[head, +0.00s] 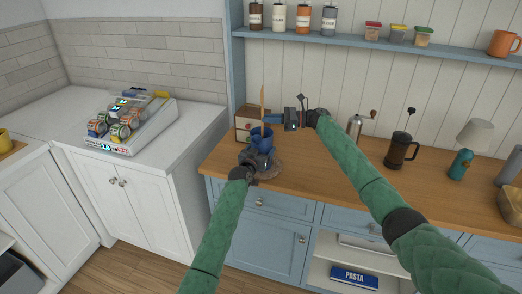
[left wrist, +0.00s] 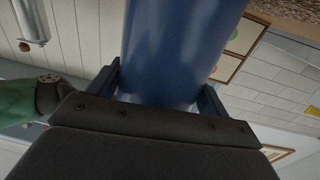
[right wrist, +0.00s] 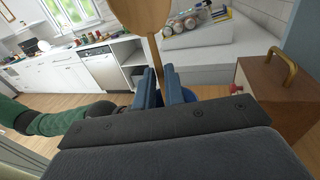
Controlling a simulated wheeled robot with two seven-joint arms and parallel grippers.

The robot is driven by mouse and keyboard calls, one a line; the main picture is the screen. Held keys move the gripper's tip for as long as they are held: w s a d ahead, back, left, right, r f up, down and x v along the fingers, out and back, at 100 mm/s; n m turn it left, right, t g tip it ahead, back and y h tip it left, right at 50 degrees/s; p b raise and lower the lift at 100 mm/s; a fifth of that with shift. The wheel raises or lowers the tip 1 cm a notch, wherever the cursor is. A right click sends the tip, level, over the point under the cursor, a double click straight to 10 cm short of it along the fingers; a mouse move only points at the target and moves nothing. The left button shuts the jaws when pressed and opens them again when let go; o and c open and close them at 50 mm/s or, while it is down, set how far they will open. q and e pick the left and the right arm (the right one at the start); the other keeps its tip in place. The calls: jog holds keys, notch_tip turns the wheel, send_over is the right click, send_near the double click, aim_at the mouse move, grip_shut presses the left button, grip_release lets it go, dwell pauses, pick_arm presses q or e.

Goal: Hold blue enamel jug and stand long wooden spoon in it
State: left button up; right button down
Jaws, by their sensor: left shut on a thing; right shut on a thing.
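The blue enamel jug (head: 262,136) is upright near the left end of the wooden counter. My left gripper (head: 254,157) is shut on its side; the jug's blue wall (left wrist: 170,50) fills the space between the fingers in the left wrist view. The long wooden spoon (head: 262,98) stands upright above the jug, its broad end (right wrist: 147,14) up. My right gripper (head: 266,119) is shut on the spoon's handle. A bit of the jug (right wrist: 188,95) shows behind the fingers in the right wrist view. The spoon's lower end is hidden, so I cannot tell how deep it sits.
A wooden box (head: 243,122) stands close behind the jug. A clear round dish (head: 268,172) lies near the counter's front edge. A French press (head: 400,150) and a teal lamp (head: 461,164) stand farther right. Bare counter (head: 318,165) lies right of the jug.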

jog(key=c, duration=1.4)
grip_release()
jog(key=d, duration=1.2)
jog(key=shift+s+r, duration=0.1)
jog(key=shift+s, duration=0.2)
pick_arm(q)
jog(key=o, duration=1.1)
